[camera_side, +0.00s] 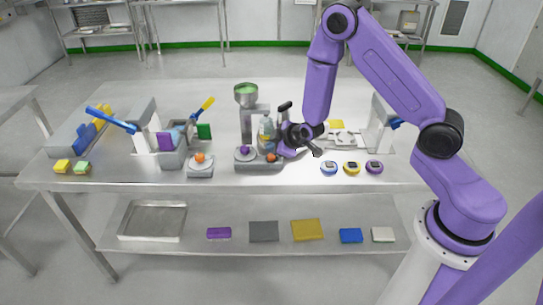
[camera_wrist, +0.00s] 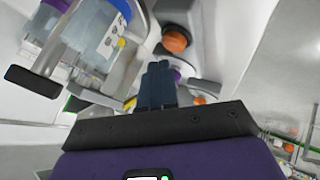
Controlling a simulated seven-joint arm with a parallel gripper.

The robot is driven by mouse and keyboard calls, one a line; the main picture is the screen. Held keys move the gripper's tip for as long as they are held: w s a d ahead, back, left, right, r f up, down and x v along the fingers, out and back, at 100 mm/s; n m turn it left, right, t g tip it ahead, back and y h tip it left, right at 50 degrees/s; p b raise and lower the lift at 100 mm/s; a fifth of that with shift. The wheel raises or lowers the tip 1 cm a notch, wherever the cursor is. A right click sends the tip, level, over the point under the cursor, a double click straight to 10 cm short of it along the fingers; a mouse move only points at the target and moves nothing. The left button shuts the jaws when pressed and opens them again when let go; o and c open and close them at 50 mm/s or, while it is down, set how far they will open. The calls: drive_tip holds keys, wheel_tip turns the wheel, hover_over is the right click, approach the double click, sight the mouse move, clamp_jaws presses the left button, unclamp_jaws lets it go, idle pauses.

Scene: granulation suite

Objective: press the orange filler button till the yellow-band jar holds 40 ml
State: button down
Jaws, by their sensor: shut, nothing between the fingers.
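An orange button (camera_side: 271,157) sits on a low grey base (camera_side: 258,166) in the middle of the bench; an orange button also shows just past my fingertips in the wrist view (camera_wrist: 177,40). A clear container (camera_side: 266,132) stands behind the button on that base. No yellow band is clear on it, and I cannot read its level. My gripper (camera_side: 281,153) is shut and empty, low beside the base on its right. Its dark fingers (camera_wrist: 158,68) point toward the orange button, with a gap visible in the wrist view; contact cannot be seen.
A purple button (camera_side: 244,151) is left of the orange one. Another orange button (camera_side: 200,157) is on a separate box further left. A hopper (camera_side: 246,93) rises behind. Small round blue (camera_side: 328,168), yellow (camera_side: 351,168) and purple (camera_side: 374,167) devices lie right, near the front edge.

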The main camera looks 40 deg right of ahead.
sight(273, 158)
drive_tip(key=shift+r, duration=2.5)
drive_tip(key=shift+a, duration=0.1)
drive_tip(key=s+a+r+n+g+y, duration=0.1)
drive_tip(key=s+a+r+g+y, duration=0.2)
drive_tip(key=s+a, duration=0.45)
drive_tip(key=s+a+r+n+g+y, duration=0.15)
drive_tip(key=s+a+r, duration=0.3)
drive_tip(key=s, duration=0.55)
drive_tip(key=s+d+r+n+g+h, duration=0.1)
drive_tip(key=s+d+r+g+h, duration=0.1)
drive_tip(key=s, duration=0.7)
drive_tip(key=s+d+r+g+h, duration=0.1)
drive_tip(key=s+d+r+g, duration=0.1)
drive_tip(key=s, duration=0.7)
drive_tip(key=shift+s+d+r+n+h, duration=0.15)
drive_tip(key=shift+d+r+n+h, duration=0.2)
drive_tip(key=shift+d+r, duration=0.5)
drive_tip(key=shift+a+g, duration=0.1)
drive_tip(key=shift+g, duration=0.15)
